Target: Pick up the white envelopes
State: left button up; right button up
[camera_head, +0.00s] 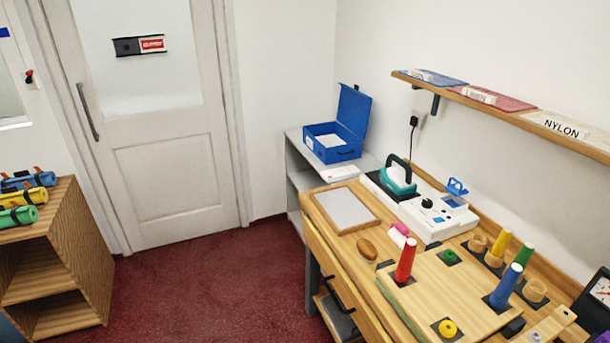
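A small flat white stack (340,173), which looks like the white envelopes, lies on top of the grey shelf unit (293,161) in front of the blue box. It is too small to tell how many pieces it has. The blue box (322,155) has its lid raised, and white paper (331,140) shows inside; I cannot tell if this is envelopes too. Neither of my grippers is in view.
A wooden rack (62,262) stands left. Red floor (205,290) between is clear.

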aim_at(343, 173)
jog(key=i+u, duration=0.45)
jog(key=i, duration=0.9)
jog(key=i+z, duration=0.1)
jog(key=i, duration=0.35)
jog(key=i+j+z, duration=0.1)
jog(key=i, duration=0.4)
jog(key=i+j+z, duration=0.15)
jog(key=i, duration=0.3)
jog(key=i+j+z, duration=0.1)
jog(key=i, duration=0.35)
jog(key=i+j+z, duration=0.1)
jog(key=i+j, duration=0.2)
jog(key=i, duration=0.15)
